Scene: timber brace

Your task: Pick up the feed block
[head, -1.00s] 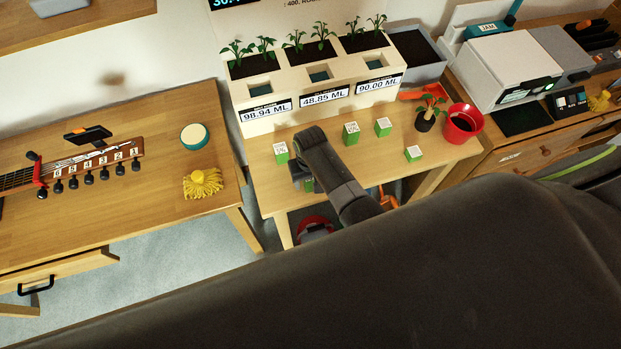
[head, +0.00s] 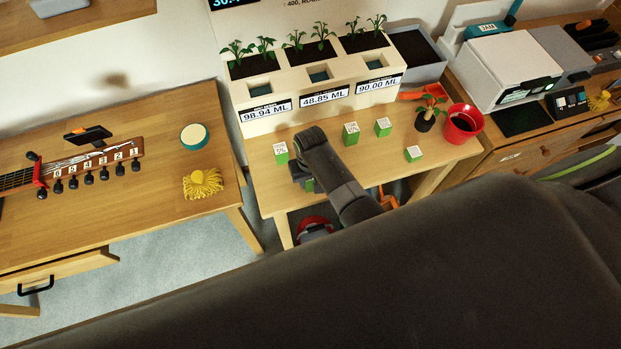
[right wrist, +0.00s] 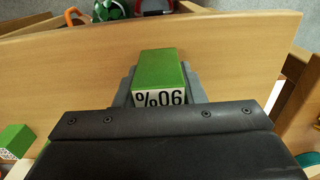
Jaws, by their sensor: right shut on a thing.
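The feed block (right wrist: 160,72) is a green block with a white face that reads 90%, upside down in the right wrist view. My right gripper (right wrist: 159,92) is shut on it, one jaw on each side, over the wooden table. In the head view my right gripper (head: 303,180) is low near the table's front left part, and my arm hides most of the block there. Other green blocks with white labelled tops stand on the table: one on the left (head: 281,152), two in the middle (head: 351,133) (head: 383,127), one on the right (head: 413,153). My left gripper is not in view.
A white planter (head: 318,95) with seedlings, openings and ML labels stands behind the blocks. A red pot (head: 462,123) and a small potted plant (head: 427,118) stand at the right. A separate table (head: 120,205) on the left holds a guitar headstock (head: 95,163) and yellow strands (head: 203,183).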

